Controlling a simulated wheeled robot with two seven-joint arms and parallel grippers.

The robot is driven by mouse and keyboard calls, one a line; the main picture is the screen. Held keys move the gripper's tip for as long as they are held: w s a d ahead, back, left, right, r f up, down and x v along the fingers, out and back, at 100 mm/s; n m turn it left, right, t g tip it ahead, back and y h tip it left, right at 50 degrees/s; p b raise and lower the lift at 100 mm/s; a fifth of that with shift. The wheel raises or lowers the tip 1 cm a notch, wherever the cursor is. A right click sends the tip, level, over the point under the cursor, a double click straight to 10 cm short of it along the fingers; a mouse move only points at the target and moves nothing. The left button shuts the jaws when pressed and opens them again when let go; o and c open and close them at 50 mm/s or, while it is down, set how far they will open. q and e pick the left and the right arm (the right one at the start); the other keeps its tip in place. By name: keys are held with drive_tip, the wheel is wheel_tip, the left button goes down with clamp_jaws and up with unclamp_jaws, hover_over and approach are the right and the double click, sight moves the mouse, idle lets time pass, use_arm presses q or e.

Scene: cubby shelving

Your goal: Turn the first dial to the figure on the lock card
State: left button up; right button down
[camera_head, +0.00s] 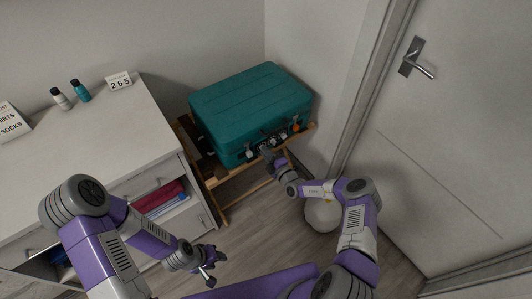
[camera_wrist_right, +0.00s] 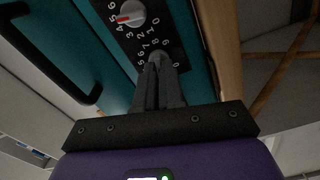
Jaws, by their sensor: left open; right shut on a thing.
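The teal suitcase (camera_head: 250,100) lies on a wooden rack with its lock dials along the front. My right gripper (camera_head: 266,151) is at the suitcase front. In the right wrist view its fingers (camera_wrist_right: 160,64) are shut on a dial whose knob is mostly hidden; numbers show around it on a black plate. A neighbouring dial (camera_wrist_right: 132,13) has its red mark on the left, near the 4. My left gripper (camera_head: 207,273) is open and empty, low in front of the dresser.
The white dresser (camera_head: 95,135) stands left, with two small bottles (camera_head: 80,90) and a sign (camera_head: 12,122) on top. A drawer is open, with folded clothes (camera_head: 160,197) inside. A door with a handle (camera_head: 417,58) is at right. A pale round object (camera_head: 322,216) is on the floor.

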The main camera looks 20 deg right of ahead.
drive_tip(key=c, duration=1.3)
unclamp_jaws()
drive_tip(key=shift+o, duration=0.2)
drive_tip(key=p+v, duration=0.2)
drive_tip(key=v, duration=0.5)
drive_tip(key=shift+s, duration=0.25)
drive_tip(key=shift+r, duration=0.1)
